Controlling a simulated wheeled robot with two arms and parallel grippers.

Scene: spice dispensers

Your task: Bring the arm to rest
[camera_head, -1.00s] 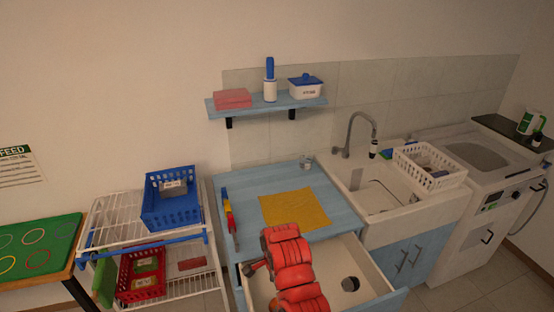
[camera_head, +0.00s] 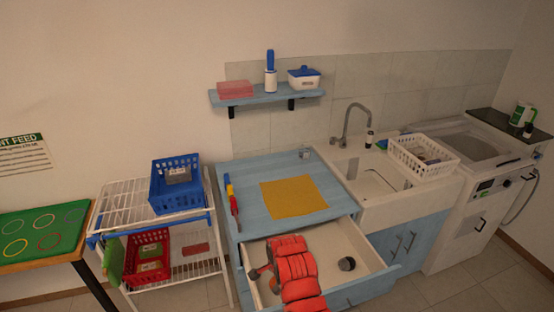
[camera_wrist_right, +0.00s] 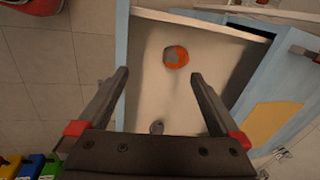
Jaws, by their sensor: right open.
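My right arm (camera_head: 295,275) reaches in red over the open drawer (camera_head: 322,248) from the bottom of the head view. My right gripper (camera_wrist_right: 160,73) is open in the right wrist view, with nothing between its fingers. It is above the drawer, which also shows in the wrist view (camera_wrist_right: 150,55). A round orange and grey item (camera_wrist_right: 176,56) lies in the drawer beyond the fingertips. A small dark round item (camera_wrist_right: 157,127) shows between the finger bases. A dark round item (camera_head: 347,263) lies in the drawer in the head view. My left gripper is out of view.
A yellow cloth (camera_head: 293,197) lies on the blue counter (camera_head: 250,182) behind the drawer. A wire rack (camera_head: 120,205) with blue (camera_head: 177,182) and red (camera_head: 147,256) baskets stands left. The sink (camera_head: 378,185) is right. A shelf (camera_head: 265,97) hangs above.

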